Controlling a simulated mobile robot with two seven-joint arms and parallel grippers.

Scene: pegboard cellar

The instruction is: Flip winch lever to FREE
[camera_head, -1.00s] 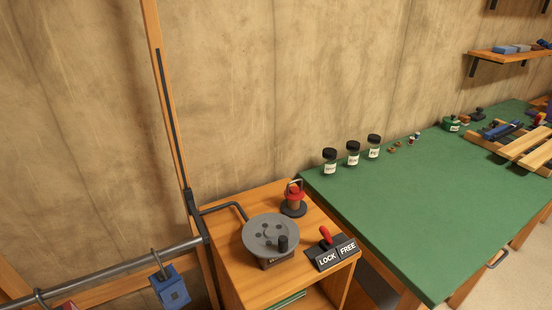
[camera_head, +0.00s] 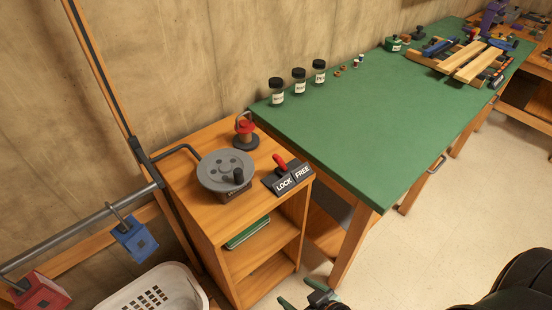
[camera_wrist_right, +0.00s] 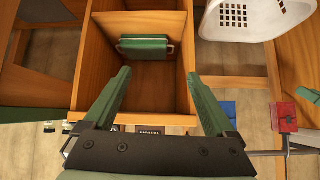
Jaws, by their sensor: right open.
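The winch lever (camera_head: 280,161) has a red handle on a dark base at the front right of a wooden cabinet top. Its handle tilts up and left, toward the LOCK side. The LOCK label (camera_head: 285,184) is left of the FREE label (camera_head: 302,173). The grey winch drum (camera_head: 222,169) with a dark knob sits left of the lever. My right gripper (camera_head: 296,290) is at the bottom edge, low in front of the cabinet and well apart from the lever. In the right wrist view its green fingers (camera_wrist_right: 158,75) are spread and empty.
The wooden cabinet (camera_head: 213,258) has open shelves with a green object (camera_wrist_right: 145,46). A red-topped spool (camera_head: 245,132) stands behind the lever. A white basket (camera_head: 155,285) lies left of the cabinet. A green-topped bench (camera_head: 370,130) stands to the right, with clear floor before it.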

